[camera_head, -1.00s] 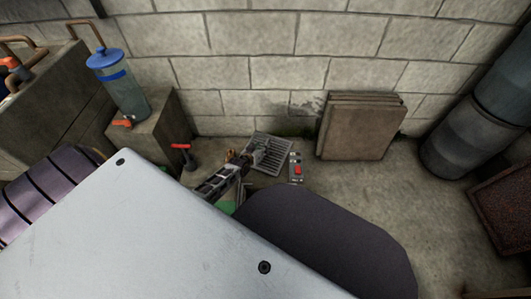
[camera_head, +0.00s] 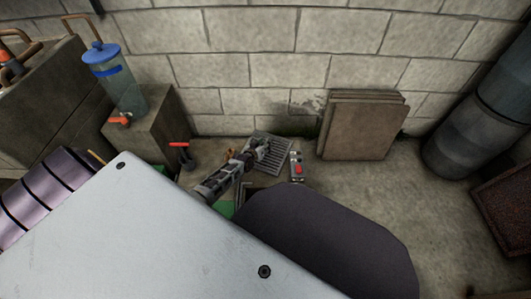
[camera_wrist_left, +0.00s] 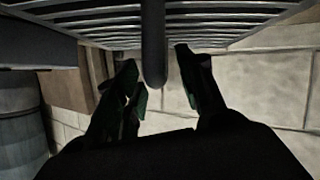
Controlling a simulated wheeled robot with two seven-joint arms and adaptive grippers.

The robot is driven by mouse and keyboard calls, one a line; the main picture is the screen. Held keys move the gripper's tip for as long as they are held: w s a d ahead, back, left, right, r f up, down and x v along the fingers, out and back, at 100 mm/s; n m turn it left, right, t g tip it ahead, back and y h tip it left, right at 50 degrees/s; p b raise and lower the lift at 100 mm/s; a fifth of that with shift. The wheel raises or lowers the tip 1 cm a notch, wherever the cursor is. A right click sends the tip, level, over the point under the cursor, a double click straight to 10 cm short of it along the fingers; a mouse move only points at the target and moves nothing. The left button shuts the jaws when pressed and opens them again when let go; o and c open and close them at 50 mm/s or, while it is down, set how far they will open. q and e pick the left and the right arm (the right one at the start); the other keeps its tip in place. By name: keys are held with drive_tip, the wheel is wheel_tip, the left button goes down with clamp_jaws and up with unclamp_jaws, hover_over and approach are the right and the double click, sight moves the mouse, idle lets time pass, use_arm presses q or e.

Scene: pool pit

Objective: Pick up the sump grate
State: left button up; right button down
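The sump grate (camera_head: 278,158) is a grey slatted metal panel near the base of the block wall in the head view. My left gripper (camera_head: 264,144) is over it and hides part of its slats. In the left wrist view the slats of the grate (camera_wrist_left: 225,20) fill the top edge. A dark rounded bar (camera_wrist_left: 153,50) points down between the two fingers of my left gripper (camera_wrist_left: 157,62). The fingers are apart, with a gap visible on both sides of the bar. My right gripper is not in view.
A small grey box with a red button (camera_head: 297,167) lies just right of the grate. Brown slabs (camera_head: 359,127) lean on the wall. A blue-lidded canister (camera_head: 119,80) stands on a block at left, near a red-handled valve (camera_head: 181,150).

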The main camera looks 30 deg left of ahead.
use_arm(q)
drive_tip(key=shift+b+x, duration=0.45)
drive_tip(key=shift+x, duration=0.3)
clamp_jaws()
idle(0.4)
